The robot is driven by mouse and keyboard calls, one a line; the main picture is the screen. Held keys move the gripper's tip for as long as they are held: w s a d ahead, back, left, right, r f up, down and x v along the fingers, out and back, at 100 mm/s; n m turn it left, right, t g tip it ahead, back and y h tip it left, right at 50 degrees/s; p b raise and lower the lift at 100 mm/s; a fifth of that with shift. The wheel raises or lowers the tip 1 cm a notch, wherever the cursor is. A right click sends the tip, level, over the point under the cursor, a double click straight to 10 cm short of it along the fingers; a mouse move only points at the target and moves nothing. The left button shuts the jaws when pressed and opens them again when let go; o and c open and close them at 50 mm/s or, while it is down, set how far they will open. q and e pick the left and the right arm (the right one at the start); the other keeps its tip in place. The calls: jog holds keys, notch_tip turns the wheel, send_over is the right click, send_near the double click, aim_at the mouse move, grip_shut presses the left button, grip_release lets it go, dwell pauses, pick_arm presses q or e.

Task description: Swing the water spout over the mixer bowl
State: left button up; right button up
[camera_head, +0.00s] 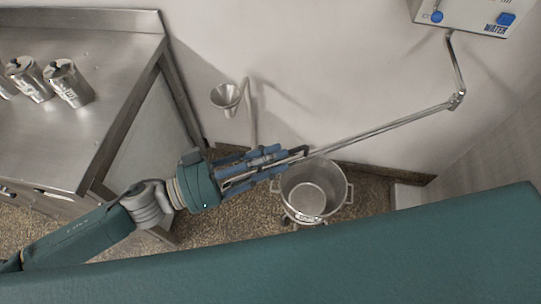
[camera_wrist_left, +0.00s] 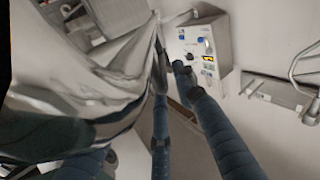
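The water spout (camera_head: 385,127) is a long thin metal pipe. It hangs from the white water box (camera_head: 468,12) on the wall, bends at a joint, and runs left and down to my left gripper (camera_head: 302,153). The blue fingers are close together around the spout's free end, which they hide. The steel mixer bowl (camera_head: 347,199) stands low on the floor with two side handles. In the head view the gripper tips lie at its upper left rim. The water box (camera_wrist_left: 204,46) and my left fingers (camera_wrist_left: 170,66) show in the left wrist view. My right gripper is not in view.
A steel counter (camera_head: 75,135) with several metal containers (camera_head: 68,83) stands at the left. A funnel-like metal cup (camera_head: 226,96) is by the wall behind my left gripper. The wall runs close behind the bowl. A large grey surface (camera_wrist_left: 75,75) fills the left wrist view's left side.

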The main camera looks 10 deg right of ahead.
pick_arm(q)
jog(key=shift+a+f, duration=0.3)
jog(key=shift+a, duration=0.2)
jog(key=v, duration=1.1)
jog(key=shift+s+r, duration=0.1)
jog(key=shift+r, duration=0.15)
